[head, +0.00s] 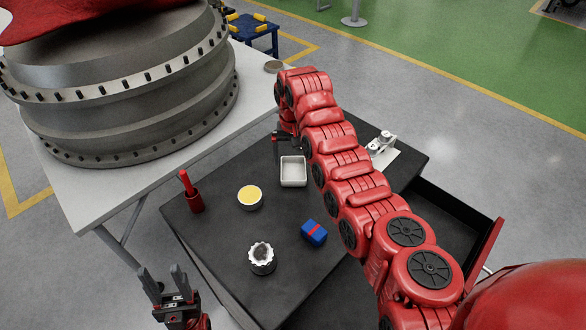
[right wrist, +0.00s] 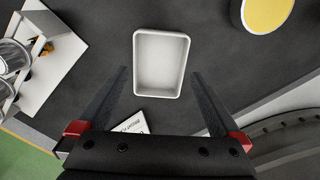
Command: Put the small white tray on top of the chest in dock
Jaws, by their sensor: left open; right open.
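The small white tray (head: 293,182) is empty and lies on the dark top of the chest (head: 215,235), close to its far edge. It also shows in the right wrist view (right wrist: 161,92), upright between the lines of my fingers. My right gripper (head: 287,146) is open and above the chest top at the far side of the tray. In the right wrist view its fingers (right wrist: 160,74) spread to either side of the tray, and I see no grip on it. My left gripper (head: 164,282) is open and empty, off the chest's near left corner. I cannot identify the dock.
On the chest top are a yellow-topped tin (head: 250,196), a red-handled tool (head: 192,194), a blue box (head: 314,232), a toothed metal part (head: 262,258) and a white plate (head: 388,157) with metal parts. A drawer (head: 450,225) stands open at right. A table (head: 75,190) bears a large engine casing.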

